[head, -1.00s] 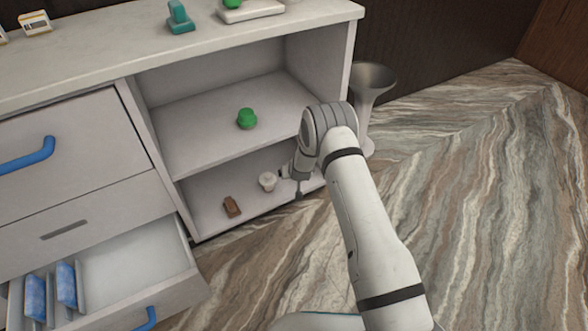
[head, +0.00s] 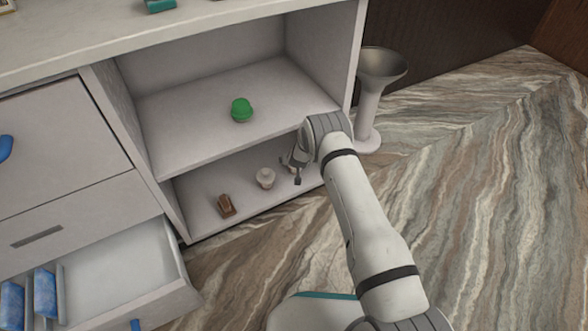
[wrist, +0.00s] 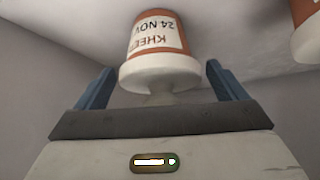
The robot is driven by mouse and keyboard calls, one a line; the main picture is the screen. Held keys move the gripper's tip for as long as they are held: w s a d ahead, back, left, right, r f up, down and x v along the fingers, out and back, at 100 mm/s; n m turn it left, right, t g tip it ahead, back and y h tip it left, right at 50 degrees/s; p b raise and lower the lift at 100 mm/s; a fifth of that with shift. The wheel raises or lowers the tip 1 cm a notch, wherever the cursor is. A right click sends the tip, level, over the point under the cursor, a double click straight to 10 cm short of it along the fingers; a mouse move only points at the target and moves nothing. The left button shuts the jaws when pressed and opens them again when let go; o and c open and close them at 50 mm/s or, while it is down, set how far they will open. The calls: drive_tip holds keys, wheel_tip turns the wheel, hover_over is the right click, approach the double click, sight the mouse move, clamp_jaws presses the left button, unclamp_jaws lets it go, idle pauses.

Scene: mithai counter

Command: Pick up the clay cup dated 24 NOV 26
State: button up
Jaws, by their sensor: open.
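A clay cup (wrist: 158,40) with a brown body, a white rim or lid and a white label shows in the wrist view. Its label appears upside down and reads "KHEER" and "24 NOV"; the year cannot be read. My gripper (wrist: 159,75) is open, with its blue fingers to either side of this cup in the picture and no visible grip on it. In the head view my gripper (head: 298,172) is low in the cabinet's bottom compartment, and the arm hides part of what is there. A second brown-and-white cup (wrist: 308,30) is cut off at the wrist view's upper right.
On the bottom shelf (head: 205,226), a pale cup-like thing (head: 265,178) and a brown object (head: 226,205) stand left of my gripper. A green item (head: 241,109) sits on the shelf above (head: 180,130). An open drawer (head: 120,270) is at left, a grey pedestal (head: 368,110) at right.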

drive_tip(key=shift+w+a+f, duration=0.1)
drive_tip(key=shift+w+f, duration=0.2)
drive_tip(key=shift+f, duration=0.05)
drive_tip(key=shift+c, duration=0.5)
drive_tip(key=c, duration=1.1)
drive_tip(key=shift+o, duration=0.2)
drive_tip(key=shift+r, duration=0.1)
